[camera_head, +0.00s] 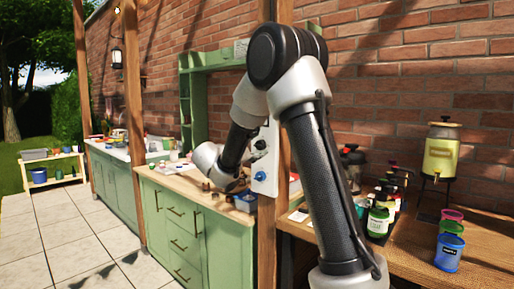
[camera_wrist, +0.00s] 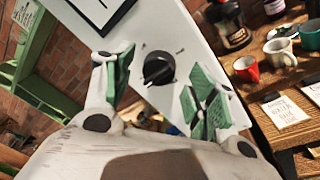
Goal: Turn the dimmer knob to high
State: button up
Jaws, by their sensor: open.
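A black round dimmer knob (camera_wrist: 158,68) sits on a white panel (camera_wrist: 165,25) in the wrist view. A raised grip bar crosses its face; its exact setting is too small to read. My gripper (camera_wrist: 158,80) is open, with one green-padded finger left of the knob and the other to its lower right. The fingers are apart from each other, and I cannot tell whether either touches the knob. In the head view the white panel (camera_head: 266,186) hangs on a wooden post, with dark round parts on its face. My arm hides much of the gripper there.
In the wrist view, a red mug (camera_wrist: 246,69) and a white mug (camera_wrist: 280,52) stand on a wooden shelf at right. The head view shows a green cabinet (camera_head: 215,230), a drink dispenser (camera_head: 440,155) and a blue cup (camera_head: 449,252). The paved floor at left is clear.

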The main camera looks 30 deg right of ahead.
jog(key=shift+x, duration=0.8)
jog(key=c, duration=1)
jog(key=shift+n, duration=0.5)
jog(key=o, duration=1)
jog(key=shift+a, duration=0.1)
